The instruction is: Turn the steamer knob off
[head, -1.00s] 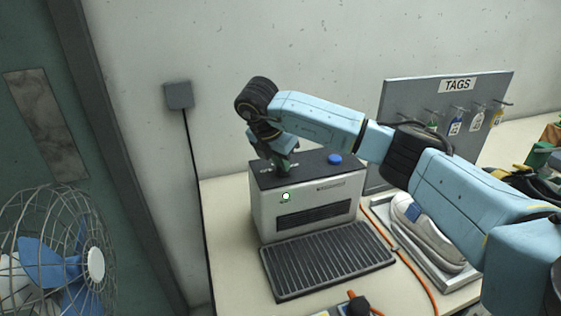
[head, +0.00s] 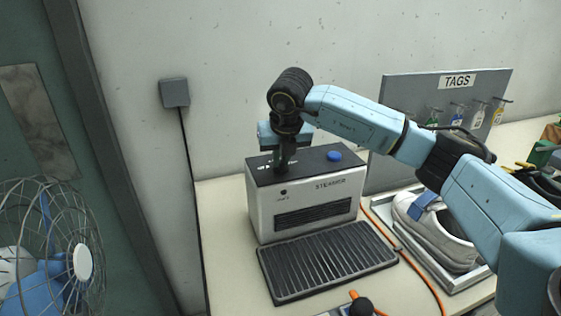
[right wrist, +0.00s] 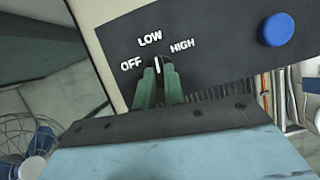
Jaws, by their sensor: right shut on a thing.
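The steamer (head: 262,214) is a pale box with a dark top panel on the table, with a dark slatted grate (head: 325,262) in front. My right gripper (head: 283,168) reaches down onto the left part of that panel. In the right wrist view its green fingers (right wrist: 160,78) are shut on the steamer knob (right wrist: 157,66), mostly hidden between them. A white mark shows on the knob, just below the printed LOW, with OFF to its left and HIGH to its right. The small round lamp (head: 284,192) on the steamer front is dark. My left gripper is out of view.
A blue button (head: 334,155) sits on the panel's right part. A white shoe (head: 436,228) rests in a tray at right, before a TAGS board (head: 400,92). An orange cable runs beside the grate. A caged fan (head: 45,255) stands at left.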

